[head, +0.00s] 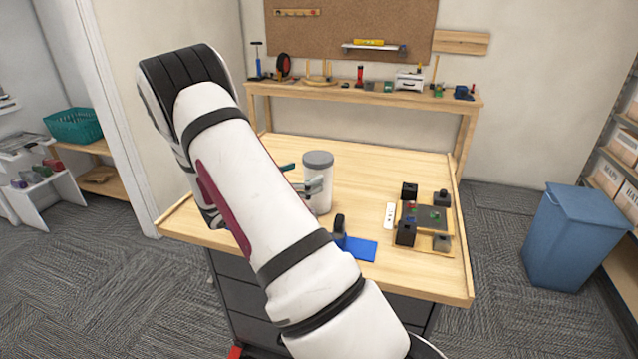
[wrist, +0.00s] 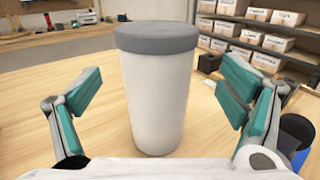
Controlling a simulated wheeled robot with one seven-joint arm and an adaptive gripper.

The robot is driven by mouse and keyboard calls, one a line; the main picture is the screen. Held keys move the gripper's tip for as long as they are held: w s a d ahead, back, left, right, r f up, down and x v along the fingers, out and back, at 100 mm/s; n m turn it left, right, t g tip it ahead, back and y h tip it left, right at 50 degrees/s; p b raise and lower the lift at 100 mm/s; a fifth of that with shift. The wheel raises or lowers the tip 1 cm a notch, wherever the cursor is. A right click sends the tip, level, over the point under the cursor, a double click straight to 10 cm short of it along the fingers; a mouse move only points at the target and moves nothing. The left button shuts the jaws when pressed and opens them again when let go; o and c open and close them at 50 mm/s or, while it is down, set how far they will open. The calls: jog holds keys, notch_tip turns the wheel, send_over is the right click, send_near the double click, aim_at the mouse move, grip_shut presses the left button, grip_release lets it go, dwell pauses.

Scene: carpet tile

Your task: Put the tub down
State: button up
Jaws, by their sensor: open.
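The tub (head: 319,186) is a white cylinder with a grey lid. It stands upright on the wooden workbench (head: 290,155). In the wrist view the tub (wrist: 157,95) fills the middle, its base on the bench top. My gripper (wrist: 163,100) is open, with one teal finger pad on each side of the tub. There is a visible gap between each pad and the tub, so neither appears to touch it. In the head view my gripper (head: 302,178) is at the tub's left side, partly hidden behind my arm.
A blue mat (head: 361,249) with a dark object at its left edge lies near the bench front. A wooden fixture with black blocks (head: 424,222) and a white strip (head: 389,215) sit to the right. A blue bin (head: 575,240) stands on the floor. The bench behind the tub is clear.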

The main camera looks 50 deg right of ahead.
jog(key=shift+s+d+p, duration=0.2)
jog(key=shift+d+p, duration=0.1)
jog(key=shift+d, duration=1.05)
jog(key=shift+s+d+p, duration=0.15)
jog(key=shift+d+p, duration=0.15)
jog(key=shift+d, duration=1)
jog(key=c, duration=1.9)
jog(key=shift+r, duration=0.15)
jog(key=shift+c, duration=0.7)
